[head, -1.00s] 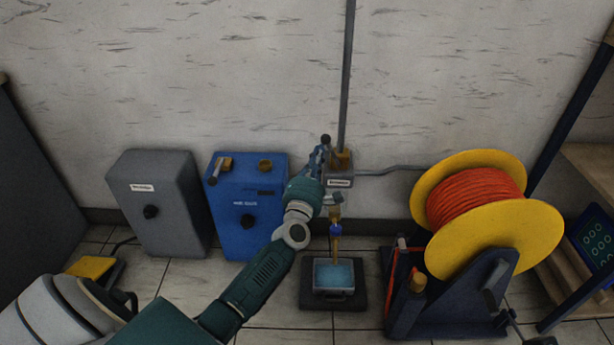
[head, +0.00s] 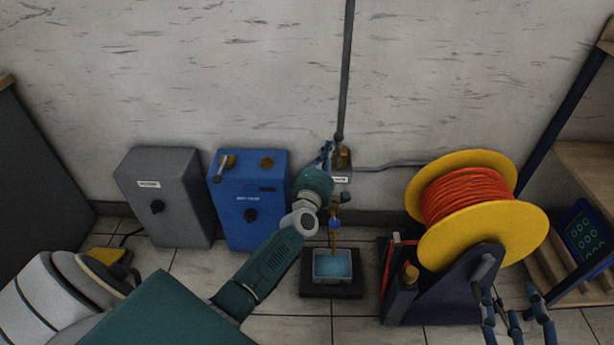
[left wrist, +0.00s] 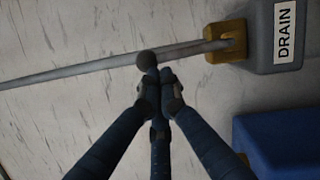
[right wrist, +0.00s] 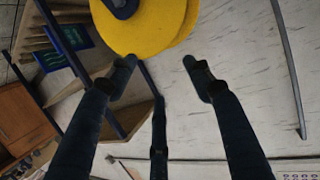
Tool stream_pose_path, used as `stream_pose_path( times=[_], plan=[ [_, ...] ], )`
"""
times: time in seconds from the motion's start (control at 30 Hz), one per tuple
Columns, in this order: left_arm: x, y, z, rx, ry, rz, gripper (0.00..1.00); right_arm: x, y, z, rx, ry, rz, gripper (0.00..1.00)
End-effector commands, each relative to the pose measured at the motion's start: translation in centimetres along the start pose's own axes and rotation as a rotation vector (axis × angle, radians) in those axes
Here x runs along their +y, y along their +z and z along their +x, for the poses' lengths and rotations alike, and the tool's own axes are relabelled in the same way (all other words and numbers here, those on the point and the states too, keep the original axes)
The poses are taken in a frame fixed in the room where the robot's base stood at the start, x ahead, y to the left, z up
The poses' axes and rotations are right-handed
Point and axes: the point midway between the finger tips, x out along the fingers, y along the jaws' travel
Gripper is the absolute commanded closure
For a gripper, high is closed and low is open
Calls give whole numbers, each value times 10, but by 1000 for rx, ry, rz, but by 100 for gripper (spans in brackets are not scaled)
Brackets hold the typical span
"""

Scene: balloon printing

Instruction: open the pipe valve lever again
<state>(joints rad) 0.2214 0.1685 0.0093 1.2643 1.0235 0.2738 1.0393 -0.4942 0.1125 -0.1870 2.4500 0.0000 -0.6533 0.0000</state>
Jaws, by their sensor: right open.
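The valve lever (left wrist: 185,50) is a grey bar with a dark round knob (left wrist: 147,61) at its free end. It runs from a brass fitting (left wrist: 226,42) above the grey box labelled DRAIN (left wrist: 268,50) and lies about in line with the pipe. In the head view the fitting (head: 343,158) sits at the foot of the vertical pipe (head: 345,80). My left gripper (left wrist: 158,82) is shut, its fingertips together against or right beside the knob; exact contact is unclear. It shows also in the head view (head: 326,153). My right gripper (right wrist: 161,78) is open and empty, far from the valve.
A blue box (head: 250,205) and a grey box (head: 163,200) stand left of the valve. A small tray (head: 333,264) is below it. A yellow spool with orange hose (head: 468,195) stands right, near my right gripper. Shelves (head: 590,170) are at far right.

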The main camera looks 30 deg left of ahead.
Motion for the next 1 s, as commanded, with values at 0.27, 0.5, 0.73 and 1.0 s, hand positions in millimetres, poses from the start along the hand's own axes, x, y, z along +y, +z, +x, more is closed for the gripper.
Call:
stream_pose_path(
  times=[0.27,0.5,0.73,1.0],
  plan=[
    [1,4,1,-1,-7,30,100,4,33,-7,-143,8,0,49],
    [1,4,2,0,-8,34,100,5,38,-8,-162,9,0,49],
    [1,4,2,0,-8,33,100,4,38,-8,-161,9,0,49],
    [-5,4,-1,-1,-10,33,100,2,21,-3,-83,4,0,49]
  ],
)
